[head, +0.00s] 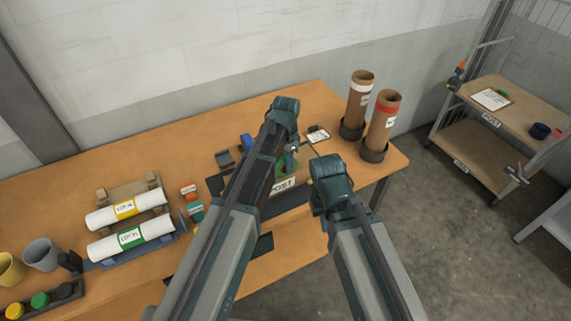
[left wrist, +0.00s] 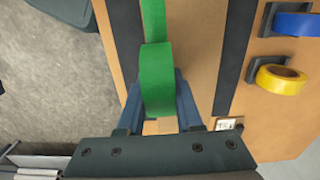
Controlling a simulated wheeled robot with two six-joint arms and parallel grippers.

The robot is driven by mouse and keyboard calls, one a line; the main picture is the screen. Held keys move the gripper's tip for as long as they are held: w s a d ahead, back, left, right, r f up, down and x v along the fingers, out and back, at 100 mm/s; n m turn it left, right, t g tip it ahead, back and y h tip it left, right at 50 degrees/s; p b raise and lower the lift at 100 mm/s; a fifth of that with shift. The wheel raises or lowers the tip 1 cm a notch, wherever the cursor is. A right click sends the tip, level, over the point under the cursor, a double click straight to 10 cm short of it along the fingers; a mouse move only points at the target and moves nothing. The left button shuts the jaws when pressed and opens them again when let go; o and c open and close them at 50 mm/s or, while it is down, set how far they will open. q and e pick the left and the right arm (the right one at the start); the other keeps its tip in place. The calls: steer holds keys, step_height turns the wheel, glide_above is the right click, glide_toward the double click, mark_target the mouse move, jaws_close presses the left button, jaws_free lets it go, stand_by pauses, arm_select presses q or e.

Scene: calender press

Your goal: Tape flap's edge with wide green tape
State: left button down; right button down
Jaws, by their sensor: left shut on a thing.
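A roll of wide green tape (left wrist: 157,80) sits between the blue fingers of my left gripper (left wrist: 157,92), which is shut on it. A green strip (left wrist: 153,20) runs from the roll to the top edge of the left wrist view, over a brown surface (left wrist: 187,45) with dark bands on both sides. I cannot tell where the flap's edge lies. In the head view my left arm covers most of this spot; a little green (head: 287,161) shows above a POST label (head: 283,185). My right gripper (head: 318,205) is mostly hidden behind its own wrist, right of the label.
A yellow tape roll (left wrist: 281,78) and a blue one (left wrist: 297,25) stand on holders at the right of the left wrist view. Two brown tubes (head: 383,118) stand upright at the table's right end. White rolls (head: 130,236) lie at left on the table (head: 80,205).

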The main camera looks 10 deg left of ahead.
arm_select(q)
steer(key=shift+d, duration=0.1)
steer(key=shift+w+d, duration=0.3)
steer(key=shift+d, duration=0.05)
steer(key=shift+w+d, duration=0.1)
stand_by(0.4)
steer(key=shift+w+d, duration=0.3)
steer(key=shift+d, duration=0.15)
steer(key=shift+w+d, duration=0.3)
steer(key=shift+d, duration=0.15)
stand_by(0.6)
steer(key=shift+w+d, duration=0.35)
steer(key=shift+d, duration=0.15)
